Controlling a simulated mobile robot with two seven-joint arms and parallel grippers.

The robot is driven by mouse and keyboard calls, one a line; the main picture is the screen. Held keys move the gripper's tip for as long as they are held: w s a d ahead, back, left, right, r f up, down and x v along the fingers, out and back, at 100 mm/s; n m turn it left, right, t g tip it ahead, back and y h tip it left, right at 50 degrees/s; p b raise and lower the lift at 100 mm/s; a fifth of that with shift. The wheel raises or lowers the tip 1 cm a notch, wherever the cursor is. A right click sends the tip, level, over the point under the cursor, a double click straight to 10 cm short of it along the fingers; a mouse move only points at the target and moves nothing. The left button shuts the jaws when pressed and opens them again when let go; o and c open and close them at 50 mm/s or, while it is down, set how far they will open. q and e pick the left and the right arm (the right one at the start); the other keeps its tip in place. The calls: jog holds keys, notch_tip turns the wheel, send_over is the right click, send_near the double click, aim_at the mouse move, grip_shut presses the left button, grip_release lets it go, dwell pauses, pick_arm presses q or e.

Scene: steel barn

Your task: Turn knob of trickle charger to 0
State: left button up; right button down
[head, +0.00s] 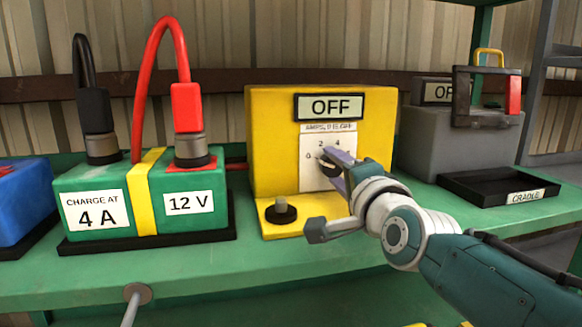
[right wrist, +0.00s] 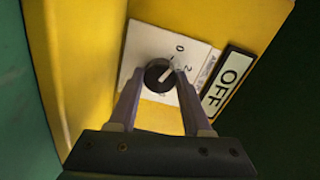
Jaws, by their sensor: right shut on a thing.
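The trickle charger (head: 275,160) is the yellow box on the green bench, with a sign reading OFF (head: 331,107) and a white dial plate marked 0, 2 and 4. Its black round knob (right wrist: 158,75) shows in the right wrist view, with a pale pointer line slanting up and right, towards the 0 and 2 side; its exact setting is hard to read. My right gripper (right wrist: 157,88) is shut on the knob, one purple finger on each side. In the head view the right gripper (head: 332,168) partly hides the knob and dial. My left gripper is not in view.
A green battery (head: 100,185) labelled 4 A and 12 V stands left, with a black clamp (head: 96,115) and a red clamp (head: 187,108). A black knob (head: 281,211) sits on the charger's foot. A grey box (head: 430,140) and black cradle tray (head: 490,190) stand right.

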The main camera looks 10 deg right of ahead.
jog(key=shift+c, duration=1.7)
grip_release()
jog(key=shift+s, duration=0.2)
jog(key=s+p, duration=0.5)
jog(key=s, duration=0.3)
jog(key=shift+s+d, duration=0.15)
jog(key=shift+s, duration=0.65)
